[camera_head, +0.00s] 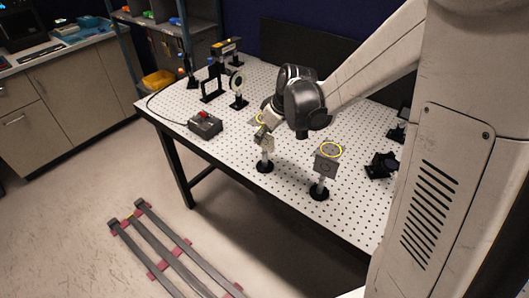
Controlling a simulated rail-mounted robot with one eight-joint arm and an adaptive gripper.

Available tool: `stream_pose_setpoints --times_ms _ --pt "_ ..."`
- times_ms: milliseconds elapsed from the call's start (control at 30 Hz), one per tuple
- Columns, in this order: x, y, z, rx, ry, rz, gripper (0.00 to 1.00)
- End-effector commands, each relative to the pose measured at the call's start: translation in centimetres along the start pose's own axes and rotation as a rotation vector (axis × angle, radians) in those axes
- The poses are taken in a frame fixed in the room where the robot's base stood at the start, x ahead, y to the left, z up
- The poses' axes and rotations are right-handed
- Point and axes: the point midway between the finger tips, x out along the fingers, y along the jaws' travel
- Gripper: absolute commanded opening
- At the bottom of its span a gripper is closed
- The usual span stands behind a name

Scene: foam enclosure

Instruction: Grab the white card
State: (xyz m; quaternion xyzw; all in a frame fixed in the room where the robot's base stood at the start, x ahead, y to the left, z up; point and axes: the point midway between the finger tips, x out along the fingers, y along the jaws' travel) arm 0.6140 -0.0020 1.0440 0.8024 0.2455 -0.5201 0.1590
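A pale grey-white card-like plate (326,165) stands on a post with a round black base, near the front edge of the perforated table. A yellow ring shows at its top. My gripper (263,136) is to the left of this plate, pointing down at the top of a second post (267,153) with a black base. Another yellow ring shows partly beside my gripper. My gripper and wrist hide most of what tops that second post, so I cannot tell whether a card is there or whether the fingers are closed on it.
The white perforated table (222,153) also carries a grey box with a red button (205,124), a round mount (237,82), a black frame (212,86) and a dark mount (382,165) at right. Grey rails (172,258) lie on the floor.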

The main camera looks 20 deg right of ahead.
Motion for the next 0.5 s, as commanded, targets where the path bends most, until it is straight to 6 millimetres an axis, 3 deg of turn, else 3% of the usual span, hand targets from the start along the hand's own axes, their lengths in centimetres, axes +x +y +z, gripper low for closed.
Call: stream_pose_setpoints --times_ms 200,500 --pt "1.9 0.0 0.0 0.000 0.000 0.000 0.27" --pt "2.2 0.0 0.0 0.000 0.000 0.000 0.27"
